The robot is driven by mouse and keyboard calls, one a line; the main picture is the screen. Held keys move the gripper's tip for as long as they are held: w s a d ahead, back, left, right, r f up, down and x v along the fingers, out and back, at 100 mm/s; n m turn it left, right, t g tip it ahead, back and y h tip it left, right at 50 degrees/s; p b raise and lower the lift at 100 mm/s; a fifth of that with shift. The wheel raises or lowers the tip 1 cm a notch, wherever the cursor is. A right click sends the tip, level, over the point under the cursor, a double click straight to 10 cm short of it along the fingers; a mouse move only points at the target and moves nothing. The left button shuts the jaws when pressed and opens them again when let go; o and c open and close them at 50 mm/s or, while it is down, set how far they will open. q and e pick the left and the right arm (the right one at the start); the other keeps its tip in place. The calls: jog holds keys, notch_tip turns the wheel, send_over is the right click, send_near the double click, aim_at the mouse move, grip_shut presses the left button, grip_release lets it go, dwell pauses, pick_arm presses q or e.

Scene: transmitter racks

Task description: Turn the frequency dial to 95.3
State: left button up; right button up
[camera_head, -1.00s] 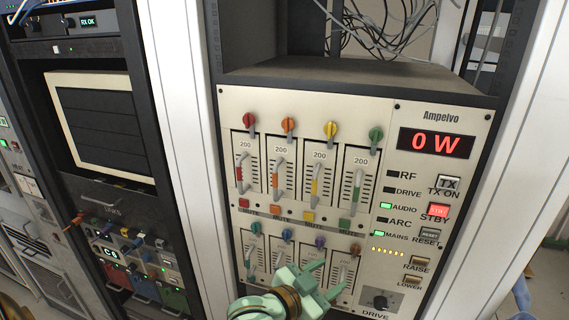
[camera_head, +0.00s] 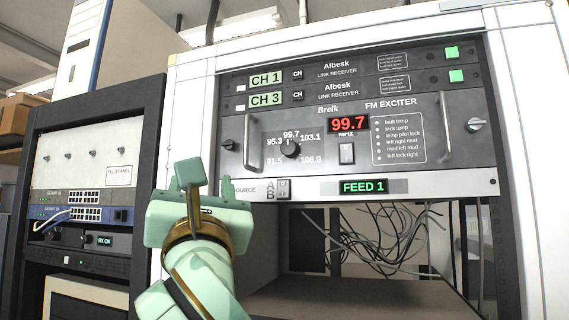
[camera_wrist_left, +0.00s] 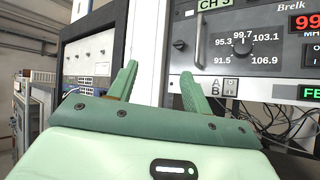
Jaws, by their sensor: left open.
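The frequency dial (camera_head: 291,149) is a small black knob on the FM exciter panel (camera_head: 400,112), ringed by the marks 91.5, 95.3, 99.7, 103.1 and 106.9. The red display (camera_head: 348,124) reads 99.7 MHz. The dial also shows in the left wrist view (camera_wrist_left: 180,45), to the right of the fingers. My left gripper (camera_head: 208,180) is open and empty, lower left of the dial and apart from it. Its two green fingers show spread in the left wrist view (camera_wrist_left: 158,85). My right gripper is not in view.
A metal handle (camera_head: 247,143) stands out left of the dial, and another at the panel's right. A source switch (camera_head: 284,188) sits below the dial. Loose cables (camera_head: 375,240) hang in the open bay beneath. A dark rack (camera_head: 95,180) stands at left.

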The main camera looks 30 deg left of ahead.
pick_arm(q)
jog(key=s+d+r+m+t+h, duration=0.15)
jog(key=d+m+t+h, duration=0.5)
jog(key=h, duration=0.75)
jog(key=m+g+p, duration=0.2)
jog(key=p, duration=1)
send_near(288, 148)
jog(key=shift+t+h, duration=0.25)
jog(key=shift+h, duration=0.05)
jog(key=p+x, duration=0.1)
jog(key=x, duration=0.7)
jog(key=shift+w+a+f, duration=0.1)
jog(key=shift+w+a, duration=0.05)
jog(key=shift+w, duration=0.1)
jog(key=shift+s, duration=0.1)
jog(key=c, duration=1)
